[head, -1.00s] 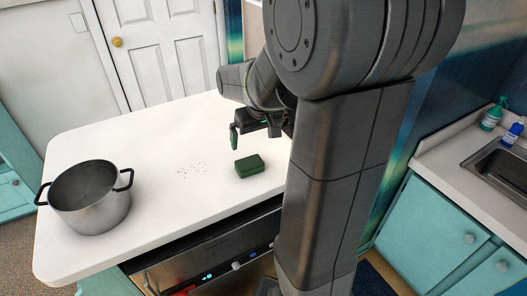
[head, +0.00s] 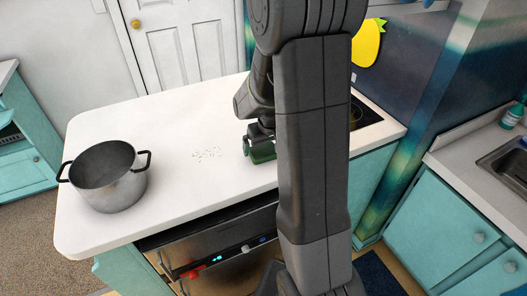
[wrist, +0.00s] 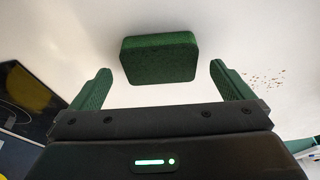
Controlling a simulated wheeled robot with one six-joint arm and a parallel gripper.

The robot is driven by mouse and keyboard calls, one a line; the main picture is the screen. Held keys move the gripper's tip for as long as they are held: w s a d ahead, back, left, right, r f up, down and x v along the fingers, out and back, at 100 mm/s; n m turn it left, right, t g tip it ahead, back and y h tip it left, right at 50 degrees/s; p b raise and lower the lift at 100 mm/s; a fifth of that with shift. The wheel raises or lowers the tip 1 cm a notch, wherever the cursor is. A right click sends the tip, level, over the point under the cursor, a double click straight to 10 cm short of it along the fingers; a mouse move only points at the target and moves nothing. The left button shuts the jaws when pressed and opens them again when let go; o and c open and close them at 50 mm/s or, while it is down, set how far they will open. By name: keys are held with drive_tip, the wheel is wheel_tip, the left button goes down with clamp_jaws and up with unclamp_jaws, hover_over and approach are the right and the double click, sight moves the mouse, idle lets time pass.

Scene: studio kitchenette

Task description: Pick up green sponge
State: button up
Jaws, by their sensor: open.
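The green sponge (wrist: 160,58) is a dark green rounded block lying on the white countertop. In the wrist view it sits just ahead of my gripper (wrist: 162,85), centred between the two green-padded fingers, with a gap on each side. The gripper is open and holds nothing. In the head view the sponge (head: 263,152) shows near the counter's front edge, partly hidden behind my gripper (head: 253,145) and my arm.
A steel pot (head: 108,178) with black handles stands at the counter's left end. Crumbs (head: 207,154) lie on the white countertop (head: 185,120) left of the sponge. A dark cooktop (head: 362,115) is at the right end. An oven (head: 215,250) is below the front edge.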

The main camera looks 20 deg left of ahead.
sight(264, 150)
drive_tip(key=shift+x, duration=1.2)
drive_tip(key=c, duration=1)
wheel_tip(264, 150, up, 10)
drive_tip(key=b, duration=0.1)
